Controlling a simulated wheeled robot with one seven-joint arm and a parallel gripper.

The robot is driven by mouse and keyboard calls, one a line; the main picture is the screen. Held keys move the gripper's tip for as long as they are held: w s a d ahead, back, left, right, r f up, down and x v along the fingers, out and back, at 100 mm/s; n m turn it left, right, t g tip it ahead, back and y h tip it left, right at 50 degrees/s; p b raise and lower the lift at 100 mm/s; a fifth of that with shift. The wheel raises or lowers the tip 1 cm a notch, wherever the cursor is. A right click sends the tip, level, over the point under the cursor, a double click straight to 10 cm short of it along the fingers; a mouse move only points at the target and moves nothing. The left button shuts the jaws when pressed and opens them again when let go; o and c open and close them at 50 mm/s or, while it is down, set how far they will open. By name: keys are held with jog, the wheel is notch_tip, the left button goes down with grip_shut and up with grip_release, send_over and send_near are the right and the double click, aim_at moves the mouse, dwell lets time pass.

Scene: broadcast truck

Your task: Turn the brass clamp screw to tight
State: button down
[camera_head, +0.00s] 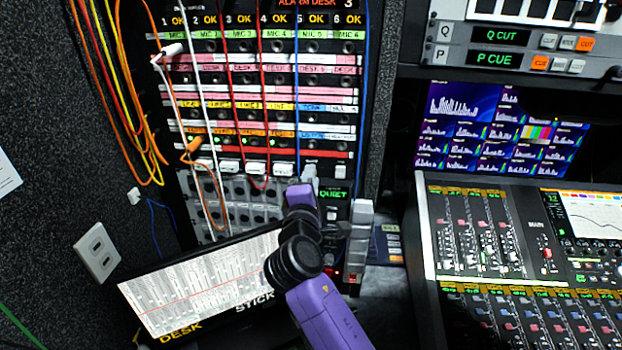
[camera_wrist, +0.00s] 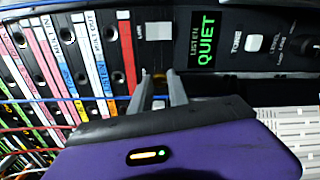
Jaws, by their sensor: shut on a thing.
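The brass clamp screw (camera_wrist: 159,77) shows in the wrist view as a small yellowish-brown bit between the tips of my two grey fingers. Most of it is hidden by the fingers, so I cannot tell how far it is turned. My gripper (camera_wrist: 158,88) is shut on it, at the dark panel edge just left of the green QUIET display (camera_wrist: 205,45). In the head view, my gripper (camera_head: 306,175) reaches to the lower right of the patch rack, and the screw is hidden there behind my gripper.
The patch rack (camera_head: 258,120) has red, white and blue cables hanging across it; a blue one runs down close to my gripper. A tilted screen (camera_head: 200,285) stands below left of my arm. A mixing console (camera_head: 490,230) fills the right side.

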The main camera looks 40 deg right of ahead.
jog(key=shift+f+n, duration=0.15)
jog(key=shift+n, duration=0.25)
jog(key=c, duration=1.3)
grip_release()
jog(key=shift+o, duration=0.2)
jog(key=shift+a, duration=0.1)
jog(key=b+v, duration=0.2)
jog(key=v, duration=0.5)
jog(key=shift+s+a, duration=0.25)
